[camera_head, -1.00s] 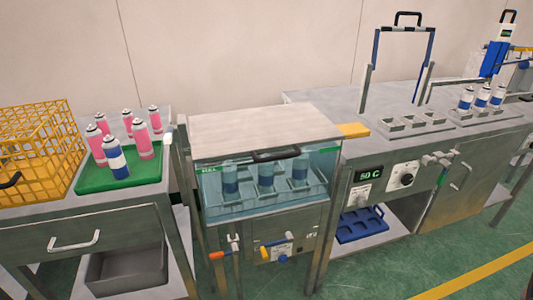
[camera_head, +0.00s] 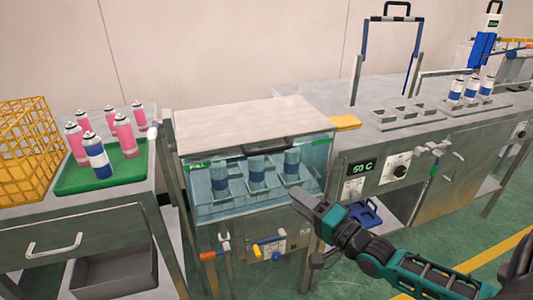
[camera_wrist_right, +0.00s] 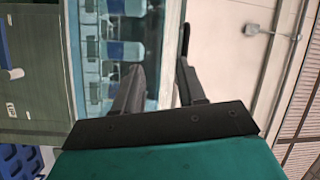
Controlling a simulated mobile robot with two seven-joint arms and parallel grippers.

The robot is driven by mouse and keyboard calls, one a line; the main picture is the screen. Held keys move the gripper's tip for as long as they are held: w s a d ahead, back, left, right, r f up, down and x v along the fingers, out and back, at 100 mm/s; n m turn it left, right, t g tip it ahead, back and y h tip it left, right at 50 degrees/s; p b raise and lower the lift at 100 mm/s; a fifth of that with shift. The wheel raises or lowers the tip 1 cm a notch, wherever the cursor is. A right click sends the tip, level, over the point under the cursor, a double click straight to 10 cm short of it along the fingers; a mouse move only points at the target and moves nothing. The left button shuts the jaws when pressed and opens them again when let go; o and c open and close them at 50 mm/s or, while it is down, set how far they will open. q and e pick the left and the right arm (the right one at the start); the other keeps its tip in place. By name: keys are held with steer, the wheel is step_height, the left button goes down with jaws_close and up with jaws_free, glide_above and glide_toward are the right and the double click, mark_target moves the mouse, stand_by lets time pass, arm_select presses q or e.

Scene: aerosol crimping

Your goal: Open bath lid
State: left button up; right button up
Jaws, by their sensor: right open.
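The cans in the bath (camera_wrist_right: 120,50) show beyond the left finger there. My left gripper is not in view.
A green tray (camera_head: 105,170) with pink cans and one blue-white can stands left, beside a yellow wire basket (camera_head: 25,150). A steel bench with a 50 C display (camera_head: 361,168) and control knob stands right. A yellow tab (camera_head: 345,122) juts out beside the lid.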

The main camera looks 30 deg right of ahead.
mark_target(270, 150)
steer(key=w+r+m, duration=0.1)
steer(key=w+r, duration=0.1)
steer(key=w, duration=0.2)
steer(key=w+r+m+t+b, duration=0.1)
steer(key=w+r, duration=0.1)
steer(key=w, duration=0.3)
steer(key=w+r, duration=0.2)
steer(key=w, duration=0.3)
steer(key=shift+w+d+m, duration=0.1)
steer(key=shift+d+m, duration=0.2)
steer(key=shift+m, duration=0.1)
jaws_close()
